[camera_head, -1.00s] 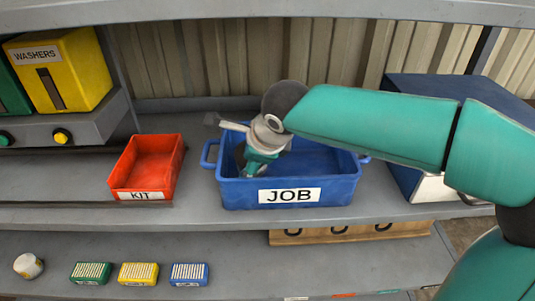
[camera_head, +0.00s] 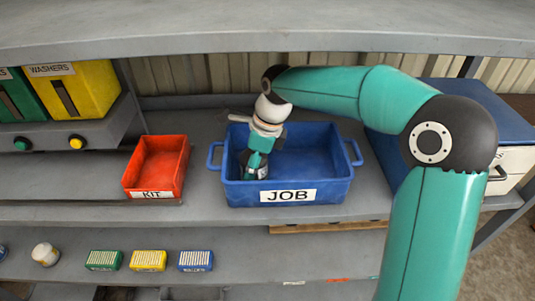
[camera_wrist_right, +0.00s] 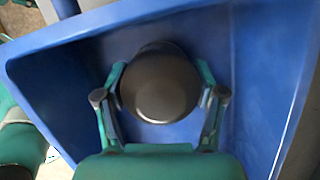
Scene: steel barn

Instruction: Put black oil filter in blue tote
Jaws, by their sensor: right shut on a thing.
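The blue tote (camera_head: 230,195), labelled JOB, stands on the middle shelf. My right gripper (camera_head: 257,170) points down inside the left part of the tote. In the right wrist view, my right gripper (camera_wrist_right: 160,95) is shut on the black oil filter (camera_wrist_right: 160,85), with one finger on each side of its round dark end. The blue tote (camera_wrist_right: 265,60) surrounds it there. In the head view the filter is mostly hidden by the gripper. I cannot tell whether the filter touches the tote floor. My left gripper is not in view.
A red KIT bin (camera_head: 157,165) stands left of the tote. A blue-topped cabinet (camera_head: 440,95) is at the right behind my arm. Yellow (camera_head: 80,90) and green washer bins are at the upper left. Small boxes and a white jar (camera_head: 45,254) are on the lower shelf.

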